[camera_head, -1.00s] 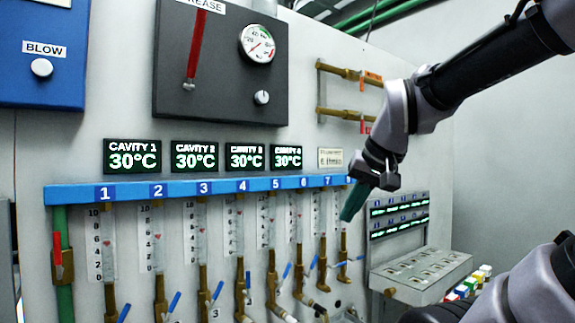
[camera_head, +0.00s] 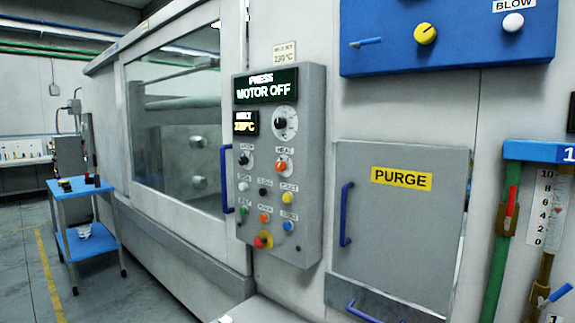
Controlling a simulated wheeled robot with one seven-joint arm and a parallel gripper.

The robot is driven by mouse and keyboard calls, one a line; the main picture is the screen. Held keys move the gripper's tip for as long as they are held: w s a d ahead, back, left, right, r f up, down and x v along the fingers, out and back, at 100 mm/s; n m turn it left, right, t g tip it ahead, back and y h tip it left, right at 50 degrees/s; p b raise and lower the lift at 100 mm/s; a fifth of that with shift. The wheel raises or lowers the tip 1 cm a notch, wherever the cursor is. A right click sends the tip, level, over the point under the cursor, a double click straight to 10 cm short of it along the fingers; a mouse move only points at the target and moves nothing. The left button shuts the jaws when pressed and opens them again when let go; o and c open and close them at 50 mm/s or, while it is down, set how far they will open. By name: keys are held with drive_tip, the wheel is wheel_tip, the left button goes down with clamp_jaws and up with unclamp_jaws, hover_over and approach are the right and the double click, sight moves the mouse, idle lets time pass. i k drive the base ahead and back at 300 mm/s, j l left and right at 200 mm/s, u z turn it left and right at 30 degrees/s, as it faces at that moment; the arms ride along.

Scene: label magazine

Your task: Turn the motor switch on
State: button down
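The grey control panel (camera_head: 310,110) stands on the machine front, with a display (camera_head: 267,88) reading "PRESS MOTOR OFF". Below it are a large round dial (camera_head: 284,123), a black knob (camera_head: 244,159) and an orange-red knob (camera_head: 281,166) labelled "HEAT". The black knob's label is too small to read surely, so I cannot tell if it is the motor switch. My gripper is out of the picture.
The purge door (camera_head: 400,235) with a blue handle (camera_head: 345,214) is right of the panel. A blue box (camera_head: 457,50) with a yellow knob hangs above. A windowed machine door (camera_head: 178,130) is at left, and a blue cart (camera_head: 83,188) stands on open floor.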

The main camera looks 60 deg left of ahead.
sight(243, 161)
drive_tip(key=u, duration=2.45)
